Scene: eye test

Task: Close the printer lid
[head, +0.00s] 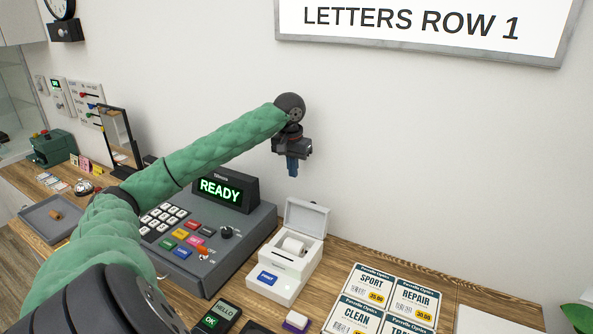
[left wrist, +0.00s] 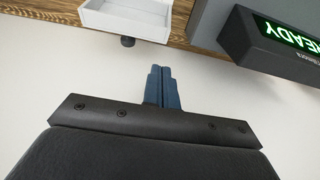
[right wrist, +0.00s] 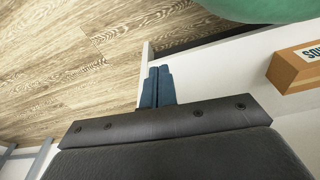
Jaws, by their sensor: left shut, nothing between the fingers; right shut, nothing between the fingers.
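The white receipt printer (head: 277,284) stands on the wooden counter right of the grey register, with a paper roll (head: 295,245) showing inside. Its lid (head: 306,217) is open and stands up at the printer's back. My left gripper (head: 292,172) is shut and empty, pointing down above and slightly left of the lid, apart from it. In the left wrist view its blue fingers (left wrist: 160,72) are together, and a white hollow piece that looks like the lid (left wrist: 125,18) shows beyond them. My right gripper (right wrist: 157,72) is shut and empty, away from the printer.
The grey register (head: 222,258) with its READY display (head: 221,190) stands left of the printer. Price cards (head: 372,290) lie to the right. A small card reader (head: 216,317) is in front. An orange box (right wrist: 295,68) shows in the right wrist view.

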